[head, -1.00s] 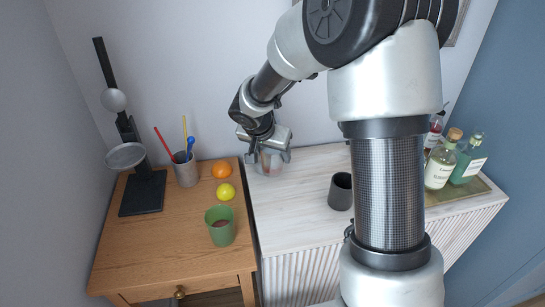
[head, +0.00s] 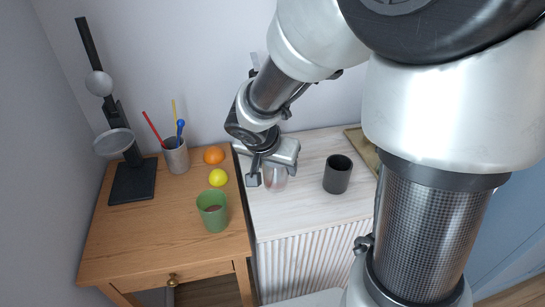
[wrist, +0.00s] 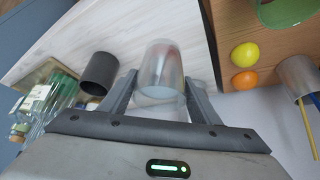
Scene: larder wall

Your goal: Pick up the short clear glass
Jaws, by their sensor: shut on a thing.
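The short clear glass (wrist: 161,68) sits between the two fingers of my gripper (wrist: 160,88) in the wrist view, and the fingers are shut on it. In the head view the glass (head: 274,179) shows below my gripper (head: 268,180), over the left part of the white cabinet top (head: 308,214). My fingers and wrist partly cover it. I cannot tell whether its base touches the surface.
A dark grey cup (head: 337,175) stands to the right on the white top.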

